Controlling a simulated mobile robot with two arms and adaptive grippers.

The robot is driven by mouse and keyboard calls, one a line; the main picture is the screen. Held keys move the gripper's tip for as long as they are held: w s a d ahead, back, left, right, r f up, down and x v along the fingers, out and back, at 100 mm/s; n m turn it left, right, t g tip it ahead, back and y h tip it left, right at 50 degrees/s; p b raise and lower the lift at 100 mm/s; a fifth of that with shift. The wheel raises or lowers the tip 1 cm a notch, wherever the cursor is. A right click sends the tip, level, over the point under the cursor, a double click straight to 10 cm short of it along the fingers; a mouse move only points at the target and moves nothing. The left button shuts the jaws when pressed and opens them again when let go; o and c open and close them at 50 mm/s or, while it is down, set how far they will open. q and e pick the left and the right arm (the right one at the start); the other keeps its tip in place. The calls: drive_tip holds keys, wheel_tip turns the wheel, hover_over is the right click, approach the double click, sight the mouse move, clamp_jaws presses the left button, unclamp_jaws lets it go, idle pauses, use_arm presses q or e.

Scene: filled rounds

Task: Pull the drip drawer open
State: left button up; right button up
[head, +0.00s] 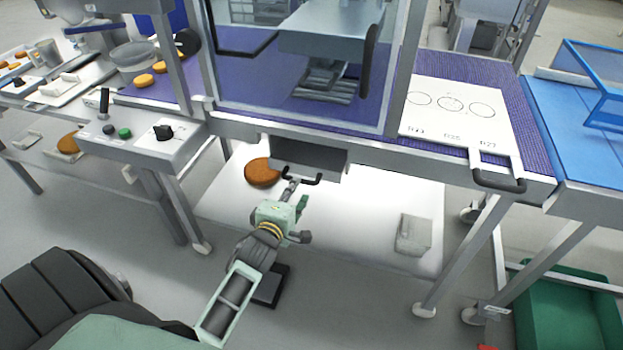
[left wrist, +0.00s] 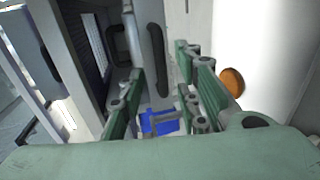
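The drip drawer (head: 308,157) is a grey box under the glass-fronted machine, with a black bar handle (head: 300,181) on its front. It appears shut. My left gripper (head: 296,197) is just in front of and below the handle, with its green fingers apart. In the left wrist view the left gripper (left wrist: 160,95) shows open, with nothing held between its fingers. A black bar, seemingly the drawer handle (left wrist: 157,62), stands beyond the fingertips in line with the gap. I cannot tell whether a finger touches it. My right gripper is not in view.
Below the drawer a white shelf (head: 350,215) carries a brown round (head: 262,173) and a grey block (head: 412,235). A control box (head: 150,135) juts out at left. A white plate (head: 455,112) lies at right. A green bin (head: 568,310) stands on the floor.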

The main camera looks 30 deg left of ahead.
use_arm(q)
drive_tip(key=x, duration=0.5)
drive_tip(key=shift+w+f, duration=0.1)
drive_tip(key=shift+w, duration=0.3)
clamp_jaws()
drive_tip(key=shift+f, duration=0.1)
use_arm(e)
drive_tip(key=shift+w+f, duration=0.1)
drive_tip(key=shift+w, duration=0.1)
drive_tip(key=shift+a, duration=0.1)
